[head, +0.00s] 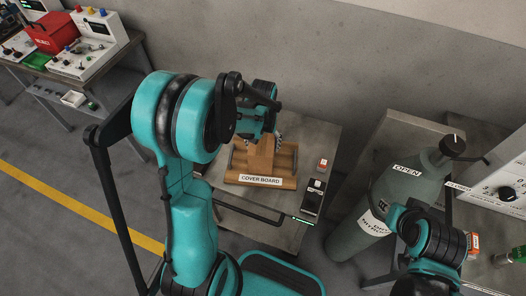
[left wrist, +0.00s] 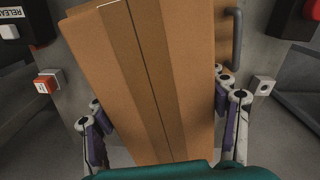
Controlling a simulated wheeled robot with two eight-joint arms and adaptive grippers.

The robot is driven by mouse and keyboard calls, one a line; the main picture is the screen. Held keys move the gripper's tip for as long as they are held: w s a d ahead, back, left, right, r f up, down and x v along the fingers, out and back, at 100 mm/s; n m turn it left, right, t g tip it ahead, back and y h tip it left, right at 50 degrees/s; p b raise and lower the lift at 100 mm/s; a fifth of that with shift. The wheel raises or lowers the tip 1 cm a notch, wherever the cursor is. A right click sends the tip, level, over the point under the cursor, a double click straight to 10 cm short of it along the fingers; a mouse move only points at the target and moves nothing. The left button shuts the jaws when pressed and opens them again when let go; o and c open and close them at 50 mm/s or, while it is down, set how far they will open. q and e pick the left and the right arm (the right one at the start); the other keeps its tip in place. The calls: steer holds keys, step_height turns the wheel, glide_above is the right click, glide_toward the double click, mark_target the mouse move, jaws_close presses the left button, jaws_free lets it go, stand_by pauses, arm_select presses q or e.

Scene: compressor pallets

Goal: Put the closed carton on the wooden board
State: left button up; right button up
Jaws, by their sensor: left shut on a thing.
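The closed carton (left wrist: 145,80) is a brown box with a seam down its top. It fills the middle of the left wrist view and is partly hidden by my arm in the head view (head: 259,155). My left gripper (left wrist: 160,112) is shut on it, with a finger on each side; it also shows in the head view (head: 262,140). The wooden board (head: 284,168), labelled COVER BOARD, lies on a grey table under the carton. Its edge and a grey handle show at the upper right of the wrist view. I cannot tell whether carton and board touch. My right gripper is out of view.
The grey table (head: 313,142) holds a black box with a button and a small red-and-white box right of the board. A grey-green gas cylinder (head: 405,183) labelled OPEN stands further right. A bench (head: 96,66) with a red case and instruments is at the upper left.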

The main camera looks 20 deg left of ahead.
arm_select(q)
steer(key=shift+f+b, duration=0.75)
steer(key=shift+f, duration=1.15)
steer(key=shift+f, duration=0.1)
steer(key=o, duration=1.6)
